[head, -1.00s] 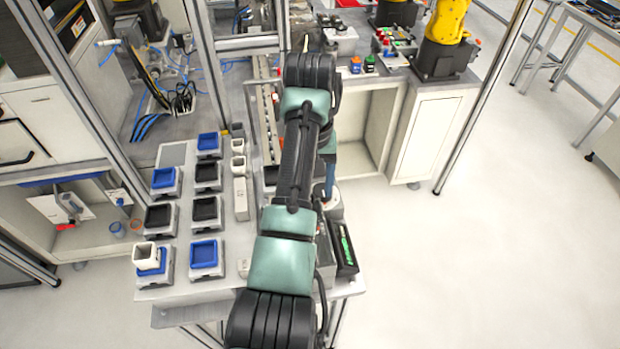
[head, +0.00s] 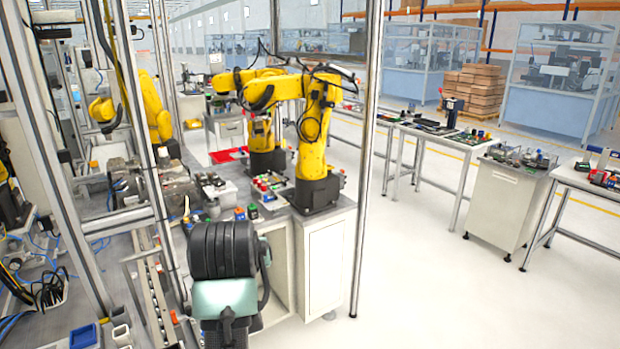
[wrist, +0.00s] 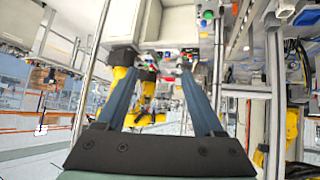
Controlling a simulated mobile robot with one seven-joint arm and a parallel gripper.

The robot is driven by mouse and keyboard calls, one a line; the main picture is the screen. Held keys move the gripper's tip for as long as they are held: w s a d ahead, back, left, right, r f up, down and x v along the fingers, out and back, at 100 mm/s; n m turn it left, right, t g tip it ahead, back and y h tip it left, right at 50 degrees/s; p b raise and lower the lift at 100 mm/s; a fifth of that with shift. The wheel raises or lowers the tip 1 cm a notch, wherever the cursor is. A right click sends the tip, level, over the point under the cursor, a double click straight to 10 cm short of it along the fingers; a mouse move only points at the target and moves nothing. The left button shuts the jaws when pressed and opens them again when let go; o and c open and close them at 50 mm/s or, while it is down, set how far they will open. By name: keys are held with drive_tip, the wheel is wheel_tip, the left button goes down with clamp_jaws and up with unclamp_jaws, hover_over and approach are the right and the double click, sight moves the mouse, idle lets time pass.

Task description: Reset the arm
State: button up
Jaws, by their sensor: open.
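My gripper (wrist: 156,72) shows in the wrist view with its two blue-grey fingers well apart. Nothing is between the fingertips, so it is open and empty. The wrist view is upside down, and the workbench and yellow robot arms lie beyond the fingers. In the head view, a black joint and a pale green link of my own arm rise at the bottom centre, in front of the white cabinet. My gripper is hidden in the head view.
Yellow robot arms (head: 318,140) stand on a bench with a white cabinet (head: 326,262). A metal post (head: 366,170) rises to its right. A blue bin (head: 84,337) is at the lower left. Side tables (head: 505,200) stand farther right, with clear floor (head: 430,300) before them.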

drive_tip(key=s+d+r+m+t, duration=0.1)
drive_tip(key=d+r+t, duration=0.15)
drive_tip(key=r, duration=0.35)
drive_tip(key=d+r+t, duration=0.2)
drive_tip(key=r+t, duration=0.2)
drive_tip(key=r, duration=0.2)
drive_tip(key=s+d+r+t, duration=0.2)
drive_tip(key=s+r+t, duration=0.1)
drive_tip(key=s+r, duration=0.4)
drive_tip(key=s+d+r+m+t+h+b, duration=0.1)
drive_tip(key=s+d+r+t, duration=0.1)
drive_tip(key=s+r+t, duration=0.2)
drive_tip(key=s+d+r+t+b, duration=0.1)
drive_tip(key=s+r+t, duration=0.3)
drive_tip(key=s+r, duration=0.6)
drive_tip(key=shift+s+d+r+m+h, duration=0.35)
drive_tip(key=shift+d+r, duration=0.25)
drive_tip(key=shift+d, duration=0.2)
drive_tip(key=c, duration=0.3)
drive_tip(key=shift+s, duration=0.15)
